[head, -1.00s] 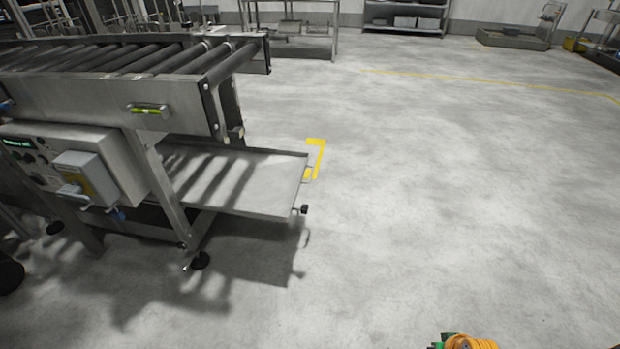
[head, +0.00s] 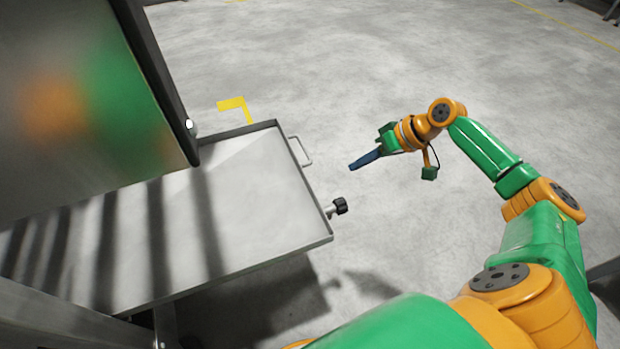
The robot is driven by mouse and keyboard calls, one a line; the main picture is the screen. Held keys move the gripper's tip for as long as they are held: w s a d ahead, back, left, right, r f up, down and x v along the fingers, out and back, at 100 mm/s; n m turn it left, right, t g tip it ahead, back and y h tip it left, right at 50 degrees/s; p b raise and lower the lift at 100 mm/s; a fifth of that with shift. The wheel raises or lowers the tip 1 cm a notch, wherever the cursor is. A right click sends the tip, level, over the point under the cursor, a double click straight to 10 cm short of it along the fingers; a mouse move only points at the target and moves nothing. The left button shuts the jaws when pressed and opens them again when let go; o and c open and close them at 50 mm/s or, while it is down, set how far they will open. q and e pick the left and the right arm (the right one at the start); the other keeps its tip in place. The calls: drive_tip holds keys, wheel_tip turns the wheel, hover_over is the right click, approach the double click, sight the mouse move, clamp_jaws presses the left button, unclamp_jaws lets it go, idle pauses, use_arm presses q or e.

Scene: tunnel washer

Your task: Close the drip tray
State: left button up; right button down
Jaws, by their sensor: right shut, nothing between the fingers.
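The drip tray (head: 248,190) is a flat grey metal tray with a low rim. It sticks out to the right from under the machine in the head view. On its right end are a wire handle (head: 304,151) and a black knob (head: 340,206). My right gripper (head: 352,165) is shut and empty, with dark blue fingers pointing left. It is in the air to the right of the handle and knob, apart from both. My left gripper is not in view.
The machine's shiny steel side panel (head: 75,100) stands above the tray at the left, with a dark upright edge. A steel rail (head: 60,320) runs at the lower left. The concrete floor (head: 380,60) beyond the tray is clear, with a yellow corner mark (head: 232,104).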

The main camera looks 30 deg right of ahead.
use_arm(q)
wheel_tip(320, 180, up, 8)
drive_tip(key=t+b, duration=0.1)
drive_tip(key=b, duration=0.2)
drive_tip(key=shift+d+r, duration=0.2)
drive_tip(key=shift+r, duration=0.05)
use_arm(e)
drive_tip(key=w+a+f, duration=0.3)
drive_tip(key=a+f, duration=0.3)
drive_tip(key=a, duration=0.1)
drive_tip(key=shift+w+a+f, duration=0.3)
drive_tip(key=shift+f, duration=0.05)
